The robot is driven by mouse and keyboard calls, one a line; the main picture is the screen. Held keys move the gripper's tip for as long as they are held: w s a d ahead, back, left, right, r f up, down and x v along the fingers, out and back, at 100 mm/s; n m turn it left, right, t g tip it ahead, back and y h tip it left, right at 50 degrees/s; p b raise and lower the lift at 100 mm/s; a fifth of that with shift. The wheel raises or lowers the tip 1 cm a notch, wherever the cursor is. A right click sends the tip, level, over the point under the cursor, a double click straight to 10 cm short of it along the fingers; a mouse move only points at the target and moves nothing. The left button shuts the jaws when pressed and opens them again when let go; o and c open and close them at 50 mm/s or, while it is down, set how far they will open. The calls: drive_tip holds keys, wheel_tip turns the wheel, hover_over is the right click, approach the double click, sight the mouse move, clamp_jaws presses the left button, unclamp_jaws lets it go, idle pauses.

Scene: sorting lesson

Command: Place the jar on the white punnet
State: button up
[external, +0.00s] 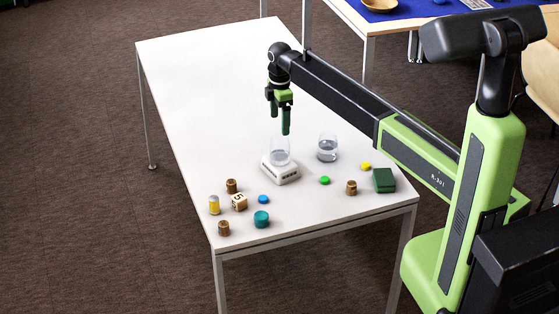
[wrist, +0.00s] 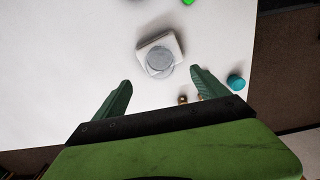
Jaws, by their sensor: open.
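The white punnet (external: 287,176) stands on the white table. A clear glass jar with grey contents (external: 280,152) stands upright on it. In the wrist view the jar (wrist: 159,61) covers part of the punnet (wrist: 148,44). My gripper (external: 280,117) hangs above the jar, fingers pointing down, apart from it. In the wrist view my gripper (wrist: 160,78) is open and empty, with the jar just beyond the fingertips. A second, similar clear glass (external: 327,150) stands on the table right of the punnet.
A green disc (external: 324,181), yellow disc (external: 366,166), brown cork-like piece (external: 351,188) and dark green box (external: 384,180) lie at the right. The table's far half is clear.

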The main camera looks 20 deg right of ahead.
drive_tip(key=shift+r, duration=0.6)
drive_tip(key=s+d+m, duration=0.9)
drive_tip(key=s+d, duration=0.3)
drive_tip(key=s, duration=0.3)
drive_tip(key=s+d+m, duration=0.9)
drive_tip(key=s+d, duration=0.3)
drive_tip(key=s, duration=0.3)
drive_tip(key=shift+s, duration=0.35)
